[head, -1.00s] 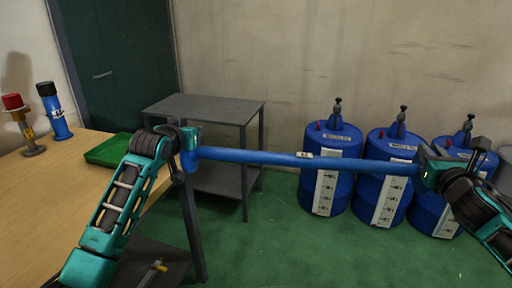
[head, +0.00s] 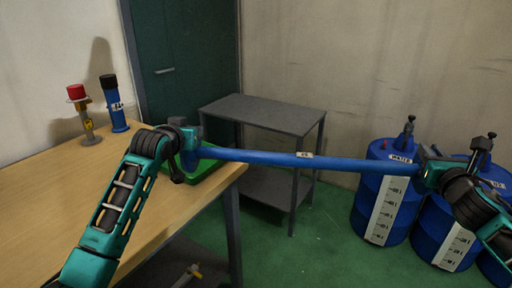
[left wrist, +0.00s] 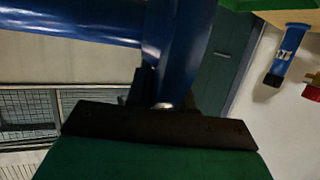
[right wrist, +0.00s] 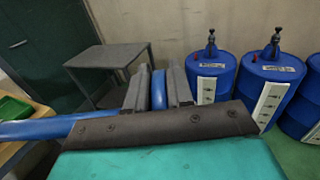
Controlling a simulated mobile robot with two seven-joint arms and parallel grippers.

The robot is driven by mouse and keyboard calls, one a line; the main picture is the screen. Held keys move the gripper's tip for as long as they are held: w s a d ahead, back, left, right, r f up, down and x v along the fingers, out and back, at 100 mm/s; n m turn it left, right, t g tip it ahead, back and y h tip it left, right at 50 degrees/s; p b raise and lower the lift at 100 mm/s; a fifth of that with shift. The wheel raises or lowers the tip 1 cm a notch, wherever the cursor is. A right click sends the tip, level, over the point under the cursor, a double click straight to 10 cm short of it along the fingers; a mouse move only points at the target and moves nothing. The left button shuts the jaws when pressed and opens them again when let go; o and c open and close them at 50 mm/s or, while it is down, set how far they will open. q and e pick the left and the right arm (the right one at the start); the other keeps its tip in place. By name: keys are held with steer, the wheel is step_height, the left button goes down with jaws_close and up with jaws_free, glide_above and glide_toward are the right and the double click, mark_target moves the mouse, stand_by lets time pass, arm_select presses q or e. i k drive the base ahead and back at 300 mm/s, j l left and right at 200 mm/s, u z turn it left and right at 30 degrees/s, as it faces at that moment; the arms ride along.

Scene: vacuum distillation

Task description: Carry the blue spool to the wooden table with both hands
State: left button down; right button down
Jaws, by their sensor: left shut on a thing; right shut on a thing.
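The blue spool (head: 265,157) is a long blue pipe with a small white label near its middle. It spans level between my two grippers in the head view, in the air. My left gripper (head: 188,150) is shut on its left end, over the table's right corner. The left wrist view shows the spool's bent end (left wrist: 185,45) at the jaws. My right gripper (head: 427,172) is shut on its right end, in front of the blue drums. In the right wrist view, a blue part of the spool (right wrist: 158,90) sits between the fingers. The wooden table (head: 50,205) is at the left.
A green tray (head: 206,166) lies at the table's right edge, partly hidden by my left gripper. A red-topped post (head: 85,115) and a blue black-capped cylinder (head: 115,105) stand at the table's back. A grey shelf (head: 265,112) and blue drums (head: 388,195) stand beyond the spool.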

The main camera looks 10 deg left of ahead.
mark_target(21, 217)
steer(key=i+u, duration=0.15)
steer(key=u, duration=0.25)
steer(key=i+u, duration=0.1)
steer(key=u, duration=0.25)
steer(key=i+u, duration=0.15)
steer(key=u, duration=0.25)
steer(key=i+u, duration=0.15)
steer(key=u, duration=0.2)
steer(key=i+u, duration=0.15)
steer(key=u, duration=0.25)
steer(key=i+u, duration=0.15)
steer(key=u, duration=0.2)
